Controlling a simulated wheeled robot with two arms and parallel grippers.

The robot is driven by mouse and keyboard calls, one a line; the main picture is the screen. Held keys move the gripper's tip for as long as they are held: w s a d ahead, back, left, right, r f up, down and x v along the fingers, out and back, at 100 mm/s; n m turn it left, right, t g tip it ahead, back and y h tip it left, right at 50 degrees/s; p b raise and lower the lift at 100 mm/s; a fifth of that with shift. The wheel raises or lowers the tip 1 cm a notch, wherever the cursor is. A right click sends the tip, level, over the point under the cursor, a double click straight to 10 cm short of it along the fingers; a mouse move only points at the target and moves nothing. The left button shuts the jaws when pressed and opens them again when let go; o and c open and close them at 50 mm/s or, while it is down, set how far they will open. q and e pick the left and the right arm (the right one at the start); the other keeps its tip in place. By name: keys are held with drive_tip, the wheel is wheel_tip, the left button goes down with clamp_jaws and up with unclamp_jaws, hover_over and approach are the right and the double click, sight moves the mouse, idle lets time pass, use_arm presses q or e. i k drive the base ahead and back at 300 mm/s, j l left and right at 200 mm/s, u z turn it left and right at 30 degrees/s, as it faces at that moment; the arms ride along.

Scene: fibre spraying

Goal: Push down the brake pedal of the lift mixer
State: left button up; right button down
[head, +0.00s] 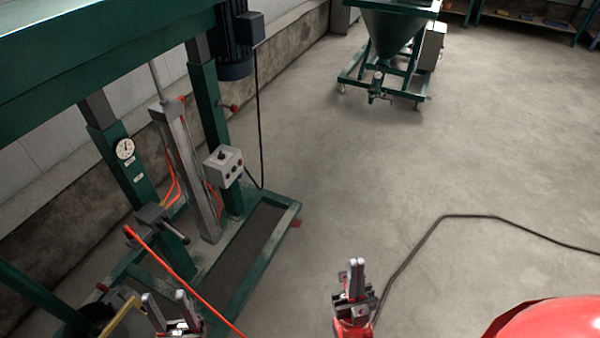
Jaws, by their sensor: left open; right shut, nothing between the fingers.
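The lift mixer (208,110) is a tall green frame with a gauge, a grey control box (224,166) and a floor-level base (262,262), at the left of the head view. A small red tab (296,223) sticks out at the base's right corner and another red tab (102,287) shows at its left side; I cannot tell for sure which is the brake pedal. My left gripper (165,296) is open at the bottom left, in front of the mixer base in the picture. My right gripper (357,263) is shut and empty, right of the base, apart from both tabs.
A long red rod (180,280) slants down past my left gripper. A black cable (420,240) lies on the floor at the right. A red rounded object (555,322) fills the bottom right corner. A green hopper stand (385,80) is at the back. The middle floor is clear.

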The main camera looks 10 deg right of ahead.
sight(294, 223)
drive_tip(key=i+l, duration=0.35)
drive_tip(key=i, duration=0.15)
drive_tip(key=i+l, duration=0.3)
drive_tip(key=i, duration=0.2)
drive_tip(key=i+l, duration=0.35)
drive_tip(key=i, duration=0.1)
